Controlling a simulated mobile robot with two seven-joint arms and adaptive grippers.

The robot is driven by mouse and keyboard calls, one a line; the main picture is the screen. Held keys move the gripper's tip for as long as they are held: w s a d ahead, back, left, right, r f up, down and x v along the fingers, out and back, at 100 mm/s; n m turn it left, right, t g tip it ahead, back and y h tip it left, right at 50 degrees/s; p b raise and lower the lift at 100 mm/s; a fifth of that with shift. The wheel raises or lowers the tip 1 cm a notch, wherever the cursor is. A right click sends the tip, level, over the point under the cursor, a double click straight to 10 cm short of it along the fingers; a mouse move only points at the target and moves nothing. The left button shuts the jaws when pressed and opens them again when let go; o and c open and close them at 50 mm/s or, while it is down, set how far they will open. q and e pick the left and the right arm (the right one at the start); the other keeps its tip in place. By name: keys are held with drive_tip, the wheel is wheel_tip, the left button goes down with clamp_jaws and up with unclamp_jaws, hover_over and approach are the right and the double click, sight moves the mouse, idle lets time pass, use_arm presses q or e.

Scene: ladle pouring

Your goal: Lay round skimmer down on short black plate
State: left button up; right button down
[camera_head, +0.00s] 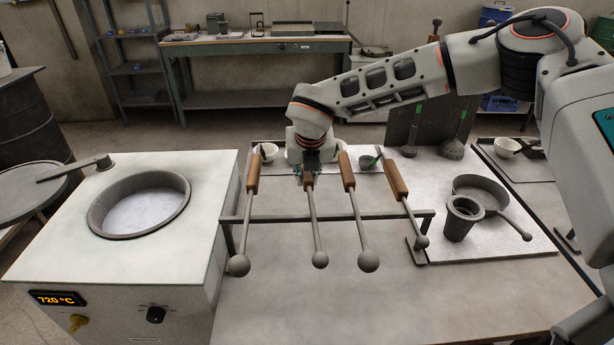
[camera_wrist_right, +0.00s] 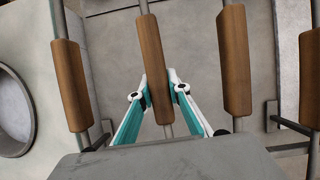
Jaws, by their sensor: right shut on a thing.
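My right gripper (camera_head: 308,172) reaches in from the right and is shut on the wooden handle (camera_head: 308,182) of the second tool from the left on the rack. This tool's grey rounded head (camera_head: 320,260) hangs out over the front rail. In the right wrist view, my gripper (camera_wrist_right: 158,93) has both fingers against the handle (camera_wrist_right: 153,55). Which tool is the round skimmer I cannot tell; a dark, broad-headed tool (camera_head: 453,149) with a green mark leans on the dark upright panel. I cannot identify the short black plate with certainty. My left gripper is not in view.
Similar wooden-handled tools (camera_head: 349,172) lie close on both sides of my gripper, across the rack rail (camera_head: 290,218). A furnace with a round opening (camera_head: 140,204) stands left. A dark cup (camera_head: 462,220) and pan (camera_head: 482,187) stand right. The front table (camera_head: 400,305) is clear.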

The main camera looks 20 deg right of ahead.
drive_tip(key=c, duration=1.8)
unclamp_jaws()
drive_tip(key=shift+s+f, duration=0.1)
drive_tip(key=shift+f, duration=0.05)
drive_tip(key=v, duration=1.2)
wheel_tip(320, 180, up, 7)
drive_tip(key=p, duration=0.2)
drive_tip(key=shift+p, duration=0.4)
